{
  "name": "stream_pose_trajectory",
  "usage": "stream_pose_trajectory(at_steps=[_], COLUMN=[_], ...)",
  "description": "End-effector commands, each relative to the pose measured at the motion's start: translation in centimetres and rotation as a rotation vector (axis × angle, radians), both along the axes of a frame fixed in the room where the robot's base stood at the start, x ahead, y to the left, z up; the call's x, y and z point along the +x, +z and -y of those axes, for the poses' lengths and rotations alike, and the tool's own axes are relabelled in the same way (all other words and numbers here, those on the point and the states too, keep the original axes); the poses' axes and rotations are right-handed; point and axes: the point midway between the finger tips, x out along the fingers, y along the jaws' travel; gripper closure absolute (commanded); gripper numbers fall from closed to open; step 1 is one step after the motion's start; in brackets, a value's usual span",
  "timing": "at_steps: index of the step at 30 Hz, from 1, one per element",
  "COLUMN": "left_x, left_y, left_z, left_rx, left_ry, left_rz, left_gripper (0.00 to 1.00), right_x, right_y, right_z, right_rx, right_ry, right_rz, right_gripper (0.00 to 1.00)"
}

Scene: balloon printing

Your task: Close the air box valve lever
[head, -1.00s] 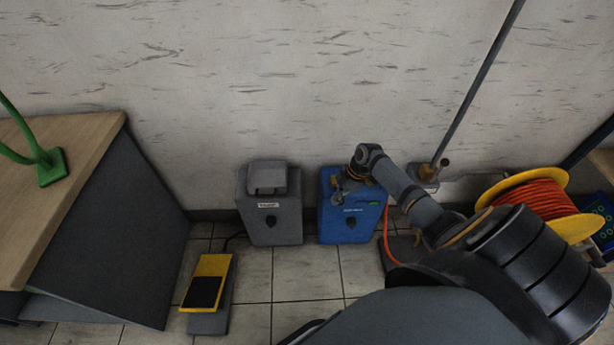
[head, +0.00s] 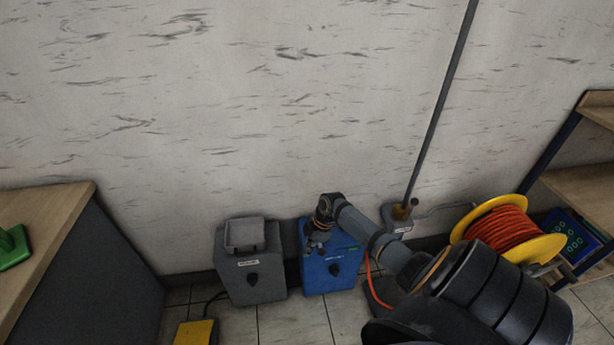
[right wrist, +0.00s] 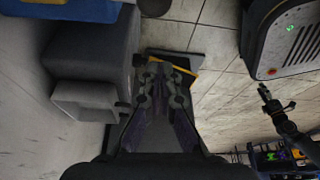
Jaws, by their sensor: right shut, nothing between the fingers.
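The blue air box (head: 335,268) stands on the floor against the wall in the head view. Its edge also shows at the top left of the right wrist view (right wrist: 70,9). My right gripper (head: 317,244) is over the upper left part of the box's top. In the right wrist view its fingers (right wrist: 157,72) are together and empty. I cannot make out the valve lever; the gripper and wrist cover part of the box top. Whether the gripper touches the box I cannot tell. My left gripper does not show in the head view.
A grey box (head: 252,275) stands close to the left of the blue one. A yellow pedal (head: 196,333) lies on the floor in front. An orange hose reel (head: 497,236) and a pole on a base (head: 398,220) are to the right. A wooden-topped table (head: 45,225) is at left.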

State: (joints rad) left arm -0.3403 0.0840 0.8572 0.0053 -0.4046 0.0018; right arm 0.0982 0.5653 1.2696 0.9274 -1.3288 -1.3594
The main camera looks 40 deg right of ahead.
Motion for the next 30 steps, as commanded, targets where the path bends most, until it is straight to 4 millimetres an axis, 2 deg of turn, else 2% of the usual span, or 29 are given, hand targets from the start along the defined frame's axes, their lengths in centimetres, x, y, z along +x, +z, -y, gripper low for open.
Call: stream_pose_trajectory(at_steps=[1, 6, 12, 17, 30], left_x=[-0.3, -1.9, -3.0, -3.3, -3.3], left_y=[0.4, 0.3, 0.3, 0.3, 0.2], left_z=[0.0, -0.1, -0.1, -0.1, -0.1], left_rx=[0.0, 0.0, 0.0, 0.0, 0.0], left_ry=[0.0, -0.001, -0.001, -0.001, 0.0], left_rz=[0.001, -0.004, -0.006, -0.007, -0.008], left_gripper=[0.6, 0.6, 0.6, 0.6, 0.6], right_x=[-0.2, -0.7, -1.0, -1.1, -1.1], right_y=[1.7, 5.2, 7.7, 8.3, 8.3], right_z=[1.1, 2.2, 3.1, 3.2, 3.2], right_rx=[-0.015, -0.012, -0.009, -0.007, -0.007], right_ry=[0.001, 0.001, 0.001, 0.0, 0.0], right_rz=[0.002, 0.0, 0.001, -0.001, 0.0], right_gripper=[1.0, 1.0, 1.0, 1.0, 1.0])
